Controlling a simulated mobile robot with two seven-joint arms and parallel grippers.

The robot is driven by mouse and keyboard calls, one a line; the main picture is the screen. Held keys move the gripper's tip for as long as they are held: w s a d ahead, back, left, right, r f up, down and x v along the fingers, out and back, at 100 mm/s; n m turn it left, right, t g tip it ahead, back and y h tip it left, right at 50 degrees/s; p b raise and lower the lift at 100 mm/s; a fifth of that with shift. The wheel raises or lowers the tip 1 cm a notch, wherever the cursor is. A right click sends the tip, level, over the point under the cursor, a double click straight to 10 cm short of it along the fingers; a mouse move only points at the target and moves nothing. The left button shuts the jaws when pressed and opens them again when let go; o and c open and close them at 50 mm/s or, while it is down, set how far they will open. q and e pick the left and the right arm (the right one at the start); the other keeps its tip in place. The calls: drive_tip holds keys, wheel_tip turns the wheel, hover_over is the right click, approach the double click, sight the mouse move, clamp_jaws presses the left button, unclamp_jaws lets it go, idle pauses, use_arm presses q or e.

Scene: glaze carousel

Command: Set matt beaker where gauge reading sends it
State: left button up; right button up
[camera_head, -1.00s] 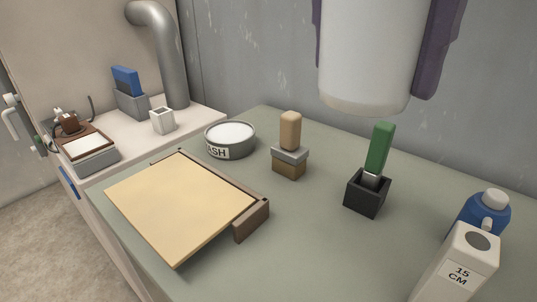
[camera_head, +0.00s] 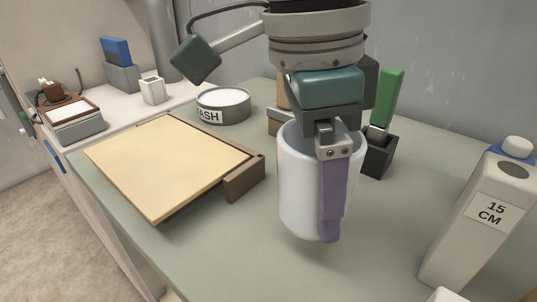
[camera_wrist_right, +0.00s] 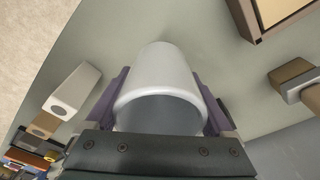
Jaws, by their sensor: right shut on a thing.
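The white beaker (camera_head: 298,195), smooth and dull, is upright in my right gripper (camera_head: 328,190), low over the middle of the green-grey table. One purple finger lies on its near side; the other is hidden behind it. In the right wrist view the beaker (camera_wrist_right: 160,85) sits between both purple fingers. I cannot tell whether its base touches the table. No gauge dial is readable. A pale block (camera_head: 474,222) marked "15 CM", with a grey round top mark, stands at the right. My left gripper is not in view.
A cream board (camera_head: 165,163) with a brown end rail lies to the left. A round tub (camera_head: 223,107) showing "ASH" is behind it. A green-handled tool (camera_head: 388,100) stands in a black holder (camera_head: 378,155) behind the beaker. Bare table lies between beaker and pale block.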

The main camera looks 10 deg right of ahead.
sight(312, 219)
wheel_tip(312, 219, down, 5)
idle(0.3)
drive_tip(key=shift+f+b, duration=0.15)
drive_tip(key=shift+b, duration=0.2)
drive_tip(key=o, duration=1.5)
drive_tip(key=shift+c, duration=0.2)
